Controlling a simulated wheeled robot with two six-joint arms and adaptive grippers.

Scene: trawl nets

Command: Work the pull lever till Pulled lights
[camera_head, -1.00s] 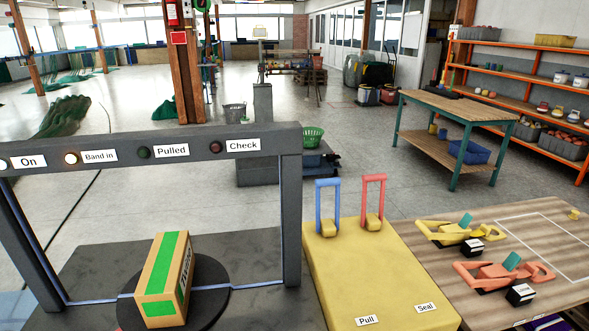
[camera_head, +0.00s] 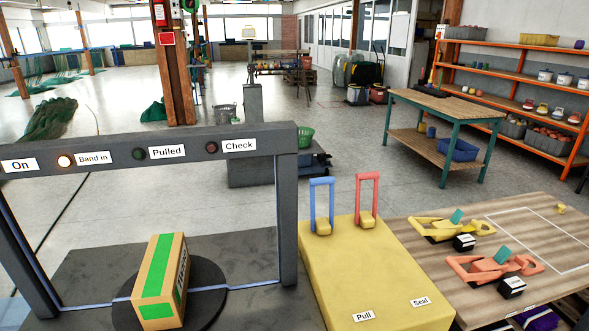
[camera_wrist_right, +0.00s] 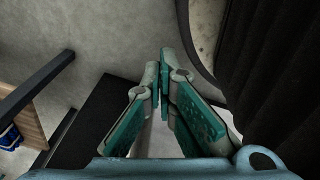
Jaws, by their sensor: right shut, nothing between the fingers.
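The pull lever is a blue upright loop handle (camera_head: 321,205) at the back of a yellow box, in line with the "Pull" label (camera_head: 363,316). A red loop handle (camera_head: 367,198), in line with the "Seal" label (camera_head: 420,302), stands to its right. On the grey frame's top bar, the "Band in" lamp (camera_head: 65,160) glows, while the "Pulled" lamp (camera_head: 139,153) looks dark green and the "Check" lamp (camera_head: 212,147) dark red. My right gripper (camera_wrist_right: 163,80) is shut and empty in the right wrist view, above the floor. My left gripper is in neither view.
A carton with green bands (camera_head: 160,283) stands on a dark round plate under the grey frame (camera_head: 287,220). Right of the yellow box (camera_head: 380,270), a wooden table (camera_head: 540,225) holds a yellow and a red hand tool. Open floor lies behind.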

